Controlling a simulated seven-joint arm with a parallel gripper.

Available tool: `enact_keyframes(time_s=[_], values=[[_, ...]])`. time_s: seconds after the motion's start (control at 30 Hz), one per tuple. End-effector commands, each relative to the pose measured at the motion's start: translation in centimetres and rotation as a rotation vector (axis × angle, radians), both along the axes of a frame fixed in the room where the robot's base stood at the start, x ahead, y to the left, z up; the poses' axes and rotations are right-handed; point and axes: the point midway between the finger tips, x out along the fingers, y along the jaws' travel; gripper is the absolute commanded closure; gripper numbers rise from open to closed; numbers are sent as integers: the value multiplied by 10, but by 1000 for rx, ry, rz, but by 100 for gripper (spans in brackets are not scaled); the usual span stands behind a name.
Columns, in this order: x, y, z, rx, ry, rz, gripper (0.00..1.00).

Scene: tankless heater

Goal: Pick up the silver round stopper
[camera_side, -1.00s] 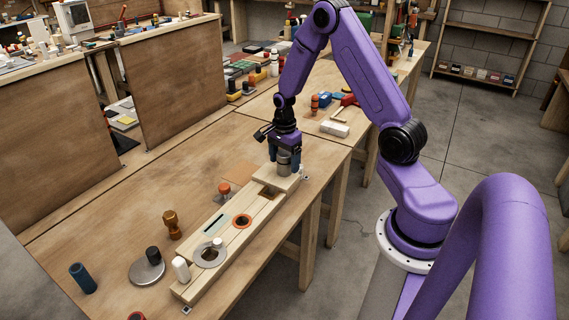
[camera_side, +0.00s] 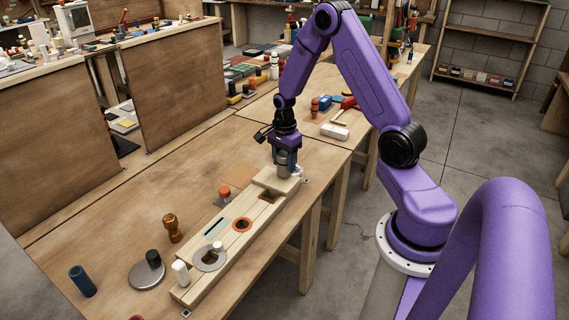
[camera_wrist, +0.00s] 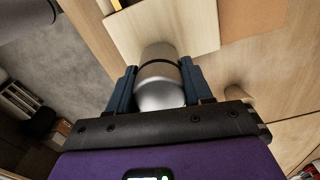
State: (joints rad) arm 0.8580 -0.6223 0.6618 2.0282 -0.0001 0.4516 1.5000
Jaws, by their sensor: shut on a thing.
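The silver round stopper (camera_wrist: 161,88) is a smooth metal cylinder with a dark ring around it, in the wrist view. My gripper (camera_wrist: 160,92) has its two blue fingers closed on either side of it. In the side view, the stopper (camera_side: 284,160) shows below my gripper (camera_side: 285,156), over the far end of the long wooden board (camera_side: 190,292). A pale flat block (camera_side: 276,181) lies just under it. I cannot tell whether the stopper's lower end touches this block.
The board has a square opening (camera_side: 268,196), an orange-ringed hole (camera_side: 242,224) and a grey ring (camera_side: 209,259). The left bench is mostly clear.

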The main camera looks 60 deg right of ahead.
Motion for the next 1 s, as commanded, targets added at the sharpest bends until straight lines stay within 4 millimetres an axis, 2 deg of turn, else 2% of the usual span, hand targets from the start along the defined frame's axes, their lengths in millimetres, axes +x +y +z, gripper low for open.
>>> enact_keyframes(time_s=[0.17,0.6,0.8,1.0], values=[[1,0,24,-1,-6,0,93],[-53,23,86,0,-3,1,93],[-86,37,101,-1,-4,1,93],[-110,48,112,0,-3,1,93]])
